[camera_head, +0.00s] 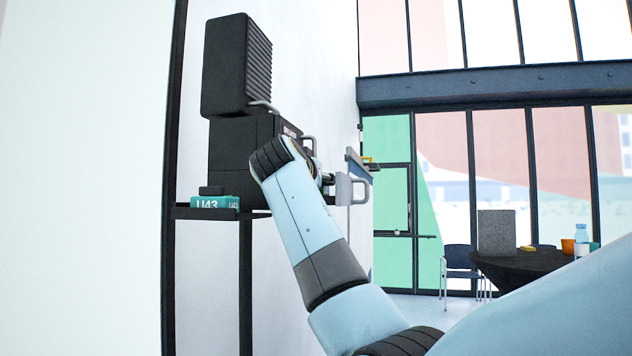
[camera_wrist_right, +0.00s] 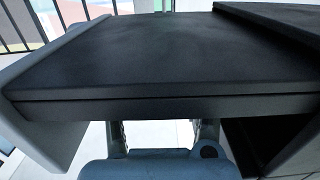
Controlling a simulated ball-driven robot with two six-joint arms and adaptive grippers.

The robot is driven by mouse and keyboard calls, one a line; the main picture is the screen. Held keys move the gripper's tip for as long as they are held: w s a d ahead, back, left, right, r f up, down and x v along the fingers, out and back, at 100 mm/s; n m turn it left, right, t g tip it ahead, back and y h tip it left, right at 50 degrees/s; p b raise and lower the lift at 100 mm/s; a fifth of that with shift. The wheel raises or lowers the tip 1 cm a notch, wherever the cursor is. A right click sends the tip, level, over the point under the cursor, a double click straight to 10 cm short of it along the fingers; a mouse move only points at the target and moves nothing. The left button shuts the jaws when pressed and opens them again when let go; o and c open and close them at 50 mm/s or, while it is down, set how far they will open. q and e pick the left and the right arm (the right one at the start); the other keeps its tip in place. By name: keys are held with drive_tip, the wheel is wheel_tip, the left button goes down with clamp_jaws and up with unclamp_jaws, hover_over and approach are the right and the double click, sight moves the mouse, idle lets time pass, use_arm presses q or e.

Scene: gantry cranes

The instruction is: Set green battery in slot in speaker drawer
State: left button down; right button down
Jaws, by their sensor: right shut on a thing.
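The black speaker (camera_head: 240,148) stands on a dark shelf at the left. A teal-green block marked "U43", apparently the battery (camera_head: 213,203), lies on the shelf's left end with a dark piece on top. A grey drawer front (camera_head: 344,189) with a handle stands out right of the speaker. My right gripper (camera_head: 326,182) is beside it, mostly behind my wrist. In the right wrist view my right gripper (camera_wrist_right: 162,135) reaches under the black drawer body (camera_wrist_right: 160,65). Its fingertips and what they hold are hidden there. The drawer's inside and slot are hidden. My left gripper is not in view.
A second black unit (camera_head: 236,66) sits on top of the speaker. A wall edge and orange-yellow item (camera_head: 368,160) are just beyond the drawer. A round dark table (camera_head: 530,268) and chair (camera_head: 460,265) stand far right. Floor between is clear.

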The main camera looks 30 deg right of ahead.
drive_tip(key=shift+f, duration=0.1)
drive_tip(key=c, duration=1.2)
unclamp_jaws()
drive_tip(key=o, duration=0.5)
drive_tip(key=shift+o, duration=0.2)
drive_tip(key=shift+a, duration=0.1)
drive_tip(key=v, duration=0.7)
drive_tip(key=shift+s, duration=0.2)
drive_tip(key=shift+a+f, duration=0.1)
